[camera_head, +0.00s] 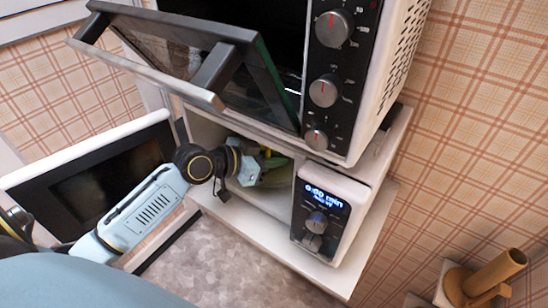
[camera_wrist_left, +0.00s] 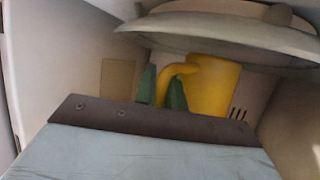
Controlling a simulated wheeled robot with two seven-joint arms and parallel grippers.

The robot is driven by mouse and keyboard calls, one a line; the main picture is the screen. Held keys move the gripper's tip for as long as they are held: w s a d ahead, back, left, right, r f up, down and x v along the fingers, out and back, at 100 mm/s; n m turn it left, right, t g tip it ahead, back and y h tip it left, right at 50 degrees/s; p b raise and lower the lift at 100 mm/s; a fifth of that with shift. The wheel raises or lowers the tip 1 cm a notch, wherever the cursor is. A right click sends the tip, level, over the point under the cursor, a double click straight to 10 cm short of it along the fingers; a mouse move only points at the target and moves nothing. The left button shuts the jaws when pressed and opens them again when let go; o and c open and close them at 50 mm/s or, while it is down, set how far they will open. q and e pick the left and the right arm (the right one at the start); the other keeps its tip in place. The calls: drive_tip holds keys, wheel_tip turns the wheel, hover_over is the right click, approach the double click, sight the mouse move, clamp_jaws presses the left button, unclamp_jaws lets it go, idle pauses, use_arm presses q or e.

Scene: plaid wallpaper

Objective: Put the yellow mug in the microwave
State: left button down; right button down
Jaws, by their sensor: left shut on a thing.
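The microwave (camera_head: 341,200) is the white lower appliance with a lit display, its dark-fronted door (camera_head: 88,180) swung open to the left. My left arm reaches into its opening, and my left gripper (camera_head: 272,174) is inside the cavity. In the left wrist view, the green fingers of the left gripper (camera_wrist_left: 162,90) are shut on the handle of the yellow mug (camera_wrist_left: 214,86). The mug is close to the round plate (camera_wrist_left: 220,32) in the cavity; I cannot tell whether they touch. In the head view only a sliver of yellow shows. My right gripper is not in view.
An oven (camera_head: 336,80) stands right above the microwave, its glass door (camera_head: 200,65) hanging open over my left arm. Cavity walls (camera_wrist_left: 70,60) are near the gripper. A brown wooden object (camera_head: 485,280) stands at the lower right. The speckled surface (camera_head: 215,262) below is clear.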

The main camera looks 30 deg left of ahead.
use_arm(q)
drive_tip(key=shift+f+b, duration=0.25)
drive_tip(key=shift+b, duration=0.05)
idle(0.4)
drive_tip(key=c, duration=1.4)
unclamp_jaws()
drive_tip(key=shift+f, duration=0.15)
drive_tip(key=shift+s, duration=0.15)
drive_tip(key=b+v, duration=0.1)
drive_tip(key=v, duration=1.2)
drive_tip(key=shift+r+b, duration=0.25)
drive_tip(key=shift+b, duration=0.05)
drive_tip(key=shift+s+f, duration=0.1)
drive_tip(key=shift+s, duration=0.05)
